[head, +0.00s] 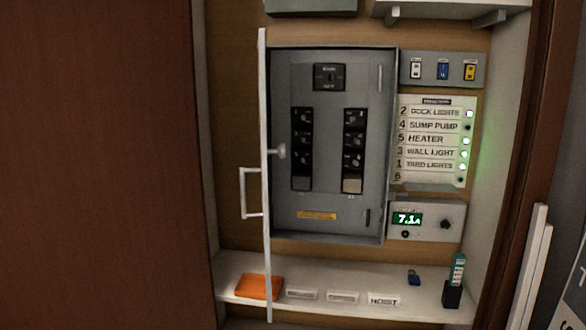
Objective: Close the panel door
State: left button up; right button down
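The panel door (263,120) is a thin pale door seen nearly edge-on, standing open at the left side of the grey breaker panel (333,223). A bracket-shaped handle (244,193) sticks out on its left face, and a small round knob (280,151) shows on its right side. The panel's inside is exposed, with a main switch (330,77) at the top and two columns of black breakers (302,150). Neither of my grippers is in the head view.
A label board (435,140) and a meter box (426,221) sit right of the panel. Brown cabinet panels flank the opening.

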aim_at(265, 151)
jog(key=k+j+z, duration=0.2)
jog(key=k+j, duration=0.5)
jog(key=k+j+z, duration=0.2)
jog(key=k+j, duration=0.4)
jog(key=k, duration=0.15)
jog(key=i+l, duration=1)
jog(key=l, duration=0.25)
jog(key=i+l+u, duration=0.1)
jog(key=u, duration=1.75)
